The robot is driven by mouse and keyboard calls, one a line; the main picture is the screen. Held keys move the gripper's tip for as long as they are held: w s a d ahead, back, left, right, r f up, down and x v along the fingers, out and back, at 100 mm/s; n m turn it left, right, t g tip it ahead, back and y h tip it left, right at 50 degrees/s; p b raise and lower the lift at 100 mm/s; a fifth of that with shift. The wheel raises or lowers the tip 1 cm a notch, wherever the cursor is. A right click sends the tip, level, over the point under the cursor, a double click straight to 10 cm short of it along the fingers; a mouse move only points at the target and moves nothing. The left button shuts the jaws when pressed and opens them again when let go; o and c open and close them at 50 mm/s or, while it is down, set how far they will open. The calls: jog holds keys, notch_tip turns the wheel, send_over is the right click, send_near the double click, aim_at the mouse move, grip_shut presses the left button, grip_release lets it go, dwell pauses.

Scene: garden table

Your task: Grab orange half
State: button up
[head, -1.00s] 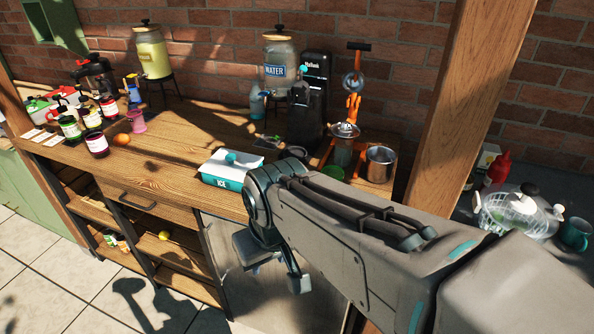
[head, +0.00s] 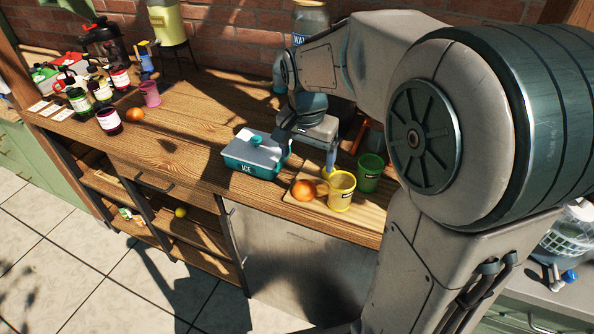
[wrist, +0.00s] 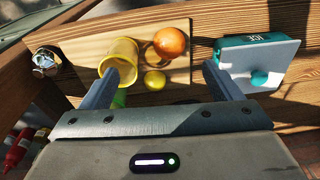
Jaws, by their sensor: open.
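A round orange piece (head: 303,190) lies on a wooden board (head: 293,201) at the counter's front edge. It also shows in the wrist view (wrist: 170,42), at the top centre. I cannot tell whether it is a half; no cut face shows. Another orange (head: 135,114) lies far left on the counter, near the bottles. My gripper (head: 308,150) is open above the counter, behind the board. In the wrist view my gripper (wrist: 160,75) has its fingers spread apart and empty, with the orange piece seen beyond the gap between them.
A yellow cup (head: 341,190) stands on the board beside the orange piece. A green cup (head: 370,172) is behind it. A small yellow fruit (wrist: 155,80) lies by the orange piece. A teal ICE box (head: 255,157) stands left of the board. The counter's middle left is mostly clear.

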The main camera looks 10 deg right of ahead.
jog(key=w+m, duration=0.1)
jog(key=w, duration=0.2)
send_over(304, 184)
jog(key=shift+m, duration=0.3)
jog(key=f, duration=0.9)
jog(key=shift+s+a+p, duration=0.35)
jog(key=shift+s, duration=0.05)
jog(key=shift+w+d+f+p, duration=0.1)
jog(key=shift+d+f+p, duration=0.1)
jog(key=shift+f, duration=0.7)
jog(key=shift+w+d+f+p, duration=0.15)
jog(key=shift+f+p, duration=0.1)
jog(key=shift+f, duration=0.7)
jog(key=shift+w+d+f+p, duration=0.1)
jog(key=shift+f+p, duration=0.1)
jog(key=shift+f, duration=0.7)
jog(key=shift+a, duration=0.1)
jog(key=c, duration=1.1)
